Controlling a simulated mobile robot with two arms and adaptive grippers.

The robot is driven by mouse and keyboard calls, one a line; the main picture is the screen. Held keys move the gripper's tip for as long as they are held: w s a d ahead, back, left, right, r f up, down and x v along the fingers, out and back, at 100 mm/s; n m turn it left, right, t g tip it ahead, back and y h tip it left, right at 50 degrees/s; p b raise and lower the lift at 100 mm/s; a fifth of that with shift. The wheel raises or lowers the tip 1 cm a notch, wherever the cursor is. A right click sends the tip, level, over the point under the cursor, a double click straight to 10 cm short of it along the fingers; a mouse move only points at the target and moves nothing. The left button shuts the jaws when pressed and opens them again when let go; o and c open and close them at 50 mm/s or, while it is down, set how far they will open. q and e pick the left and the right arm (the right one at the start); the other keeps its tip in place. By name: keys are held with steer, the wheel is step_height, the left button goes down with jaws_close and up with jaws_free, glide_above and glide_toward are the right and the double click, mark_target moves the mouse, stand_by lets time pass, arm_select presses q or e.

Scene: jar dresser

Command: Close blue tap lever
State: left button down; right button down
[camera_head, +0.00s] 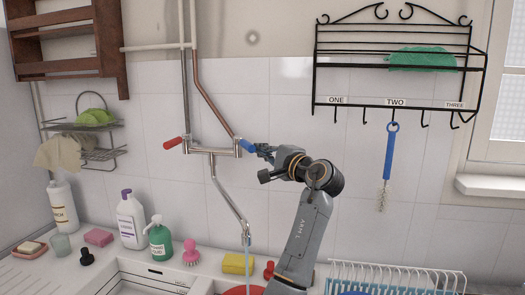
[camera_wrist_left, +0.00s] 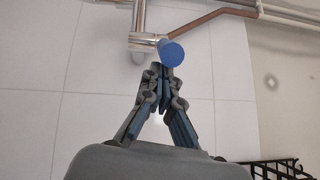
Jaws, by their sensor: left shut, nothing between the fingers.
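The blue tap lever (camera_head: 246,146) sticks out at the right end of the chrome wall tap (camera_head: 212,150). My left gripper (camera_head: 262,151) is shut and empty, with its fingertips right at the lever's outer end. In the left wrist view the round blue end of the lever (camera_wrist_left: 171,53) is just beyond the closed fingertips (camera_wrist_left: 158,68). I cannot tell whether they touch. The red lever (camera_head: 173,143) is at the tap's left end. A stream of water (camera_head: 248,257) comes from the spout (camera_head: 246,238). My right gripper is not in view.
A black wire rack (camera_head: 393,69) with hooks and a hanging blue brush (camera_head: 387,165) is to the right. Bottles, including a green one (camera_head: 160,240), stand left of the sink. A yellow sponge (camera_head: 238,263) lies behind it. A white dish rack (camera_head: 390,277) is at the lower right.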

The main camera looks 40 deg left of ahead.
arm_select(q)
steer(key=shift+s, duration=0.1)
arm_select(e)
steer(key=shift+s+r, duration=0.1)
